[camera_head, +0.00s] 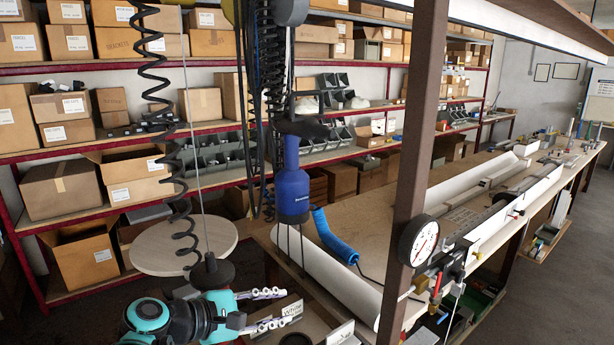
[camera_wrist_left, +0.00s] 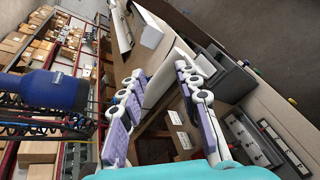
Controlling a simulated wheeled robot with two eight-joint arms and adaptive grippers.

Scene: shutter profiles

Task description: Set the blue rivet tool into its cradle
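The blue rivet tool (camera_head: 292,190) is upright in the middle of the head view, its dark top under hanging cables. Thin dark rods show below it; I cannot tell whether they belong to a cradle. A large blue body, seemingly the same tool (camera_wrist_left: 52,90), shows at the left edge of the left wrist view. My left gripper (camera_head: 284,308) is below the tool in the head view, apart from it. Its two fingers (camera_wrist_left: 160,68) are spread with nothing between them. My right gripper is not in view. I cannot make out the cradle for certain.
A brown post (camera_head: 410,170) with a pressure gauge (camera_head: 418,240) stands right of the tool. A coiled blue hose (camera_head: 334,236) lies beside it. A black coiled cable (camera_head: 180,160) hangs at left near a round wooden top (camera_head: 183,245). Shelves with boxes stand behind.

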